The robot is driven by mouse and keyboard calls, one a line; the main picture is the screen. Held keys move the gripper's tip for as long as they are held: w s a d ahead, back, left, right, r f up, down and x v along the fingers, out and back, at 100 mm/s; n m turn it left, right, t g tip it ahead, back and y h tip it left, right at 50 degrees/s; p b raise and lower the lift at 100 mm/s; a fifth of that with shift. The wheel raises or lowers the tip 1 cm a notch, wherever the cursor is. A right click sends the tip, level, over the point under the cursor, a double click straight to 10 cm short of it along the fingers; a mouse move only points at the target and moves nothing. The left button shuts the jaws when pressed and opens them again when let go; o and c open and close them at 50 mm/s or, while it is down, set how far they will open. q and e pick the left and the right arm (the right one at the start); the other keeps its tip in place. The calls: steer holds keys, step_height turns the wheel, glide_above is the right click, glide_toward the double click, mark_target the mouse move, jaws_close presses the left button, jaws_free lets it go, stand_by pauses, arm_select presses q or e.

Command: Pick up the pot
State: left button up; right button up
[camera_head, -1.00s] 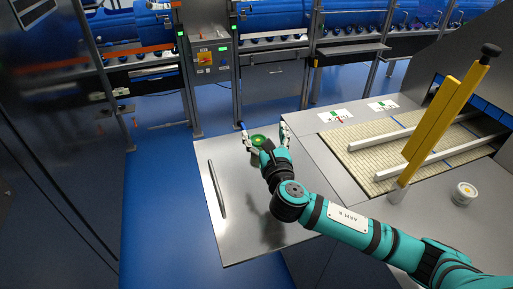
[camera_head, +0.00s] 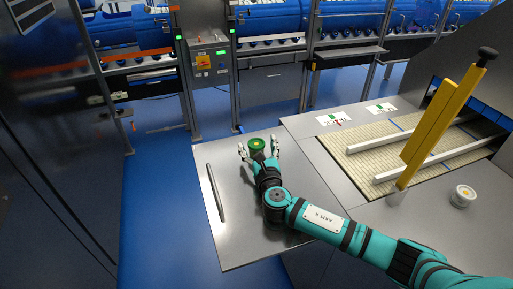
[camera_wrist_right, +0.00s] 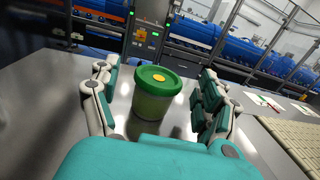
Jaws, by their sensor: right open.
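The pot is a green container with a green lid and a yellow spot on top; it stands upright on the metal table. The pot (camera_head: 257,144) is near the table's far edge in the head view. In the right wrist view the pot (camera_wrist_right: 156,93) stands between the two fingers. My right gripper (camera_head: 259,148) is open around it, with a visible gap on each side in the wrist view (camera_wrist_right: 158,95). My left gripper is not in view.
A thin metal rod (camera_head: 215,193) lies along the table's left side.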

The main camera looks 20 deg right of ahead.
steer(key=shift+w, duration=0.7)
steer(key=c, duration=1.3)
